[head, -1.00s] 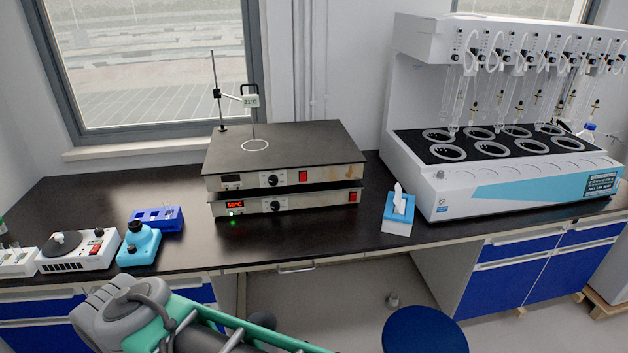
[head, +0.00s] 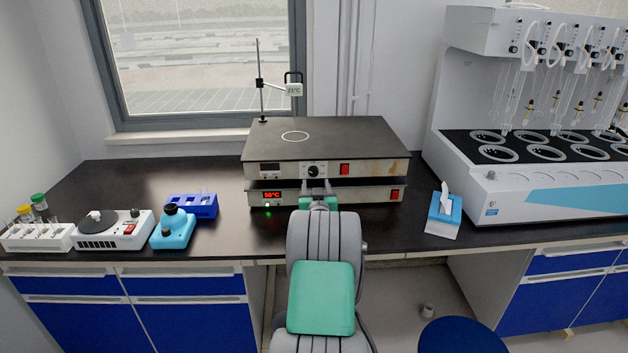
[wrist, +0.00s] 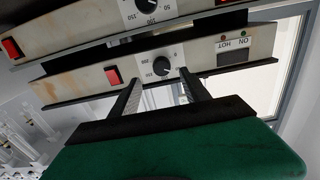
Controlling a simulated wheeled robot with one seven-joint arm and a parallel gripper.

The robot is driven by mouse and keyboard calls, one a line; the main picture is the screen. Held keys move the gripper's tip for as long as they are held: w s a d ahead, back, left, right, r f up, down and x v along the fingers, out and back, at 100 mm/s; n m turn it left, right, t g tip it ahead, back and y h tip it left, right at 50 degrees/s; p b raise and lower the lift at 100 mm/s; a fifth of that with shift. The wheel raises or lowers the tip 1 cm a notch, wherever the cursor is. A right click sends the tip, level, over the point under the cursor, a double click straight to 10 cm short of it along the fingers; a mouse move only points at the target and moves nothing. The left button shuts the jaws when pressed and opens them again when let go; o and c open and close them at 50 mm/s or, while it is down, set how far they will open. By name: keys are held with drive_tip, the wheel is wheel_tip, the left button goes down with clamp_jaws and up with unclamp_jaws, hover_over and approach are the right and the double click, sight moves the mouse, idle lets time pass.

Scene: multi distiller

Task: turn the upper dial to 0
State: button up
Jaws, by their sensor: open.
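The upper dial (head: 313,171) is a dark knob on the front panel of the upper hot plate (head: 358,135). That plate's display is dark. In the wrist view, which is turned upside down, the same dial (wrist: 161,67) sits on its white scale between my fingers, near their tips. Its exact setting is too small to read. My gripper (head: 316,187) is open, just below and in front of the dial in the head view. The fingers (wrist: 158,82) show nothing held. The lower dial (wrist: 150,5) is at the wrist view's top edge; my gripper hides it in the head view.
The lower hot plate (head: 360,197) has a lit red display. A tissue box (head: 444,215) and a large distiller (head: 520,190) are at right. A blue rack (head: 190,206) and small devices are at left.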

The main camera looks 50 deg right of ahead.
sight(314, 174)
drive_tip(key=x, duration=0.6)
drive_tip(key=shift+w+d+p, duration=0.1)
drive_tip(key=shift+w+p, duration=0.15)
drive_tip(key=shift+p, duration=0.15)
clamp_jaws()
